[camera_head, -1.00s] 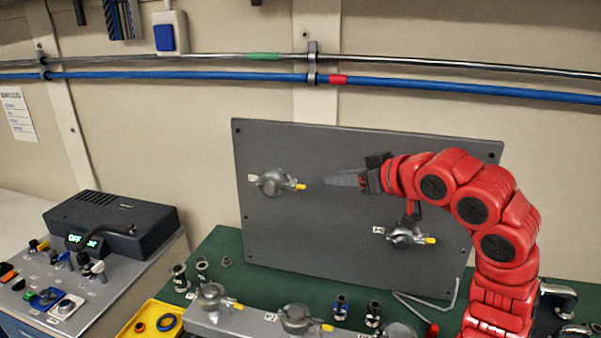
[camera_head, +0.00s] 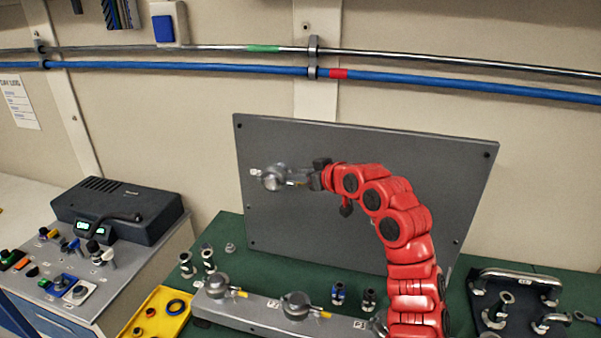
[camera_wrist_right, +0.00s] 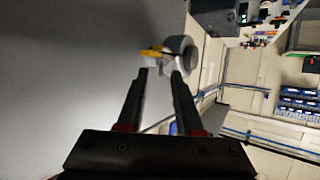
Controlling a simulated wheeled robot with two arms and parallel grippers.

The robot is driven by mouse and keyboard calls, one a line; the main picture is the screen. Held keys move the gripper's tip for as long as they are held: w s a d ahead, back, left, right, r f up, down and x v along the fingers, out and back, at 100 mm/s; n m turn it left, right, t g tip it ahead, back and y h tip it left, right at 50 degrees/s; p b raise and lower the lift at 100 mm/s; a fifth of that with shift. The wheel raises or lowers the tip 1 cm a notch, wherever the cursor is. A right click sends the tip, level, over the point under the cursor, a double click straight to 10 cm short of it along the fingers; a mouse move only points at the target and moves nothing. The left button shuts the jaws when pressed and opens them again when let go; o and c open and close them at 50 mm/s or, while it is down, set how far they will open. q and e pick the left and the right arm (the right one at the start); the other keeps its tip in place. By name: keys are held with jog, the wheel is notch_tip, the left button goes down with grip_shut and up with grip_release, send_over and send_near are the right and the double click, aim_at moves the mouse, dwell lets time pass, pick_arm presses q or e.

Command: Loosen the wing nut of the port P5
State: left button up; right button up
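A grey clamped port (camera_head: 272,178) sits on the upper left of the upright grey panel (camera_head: 300,230), with a small label at its left that I cannot read. Its yellow wing nut (camera_head: 297,183) points right, towards my right gripper (camera_head: 308,179). In the right wrist view the port (camera_wrist_right: 180,46) and its yellow wing nut (camera_wrist_right: 152,51) lie just beyond the fingertips. My right gripper (camera_wrist_right: 161,73) is open there, with nothing between its fingers. The panel's lower port is hidden behind my right arm. My left gripper is not in view.
Below the panel, a grey bar (camera_head: 262,312) carries several similar ports with yellow wing nuts. A yellow tray (camera_head: 150,322) and a control console (camera_head: 118,215) stand at left. A dark tray with metal handles (camera_head: 512,282) is at right.

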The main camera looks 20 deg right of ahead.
grip_shut()
dwell(1.4)
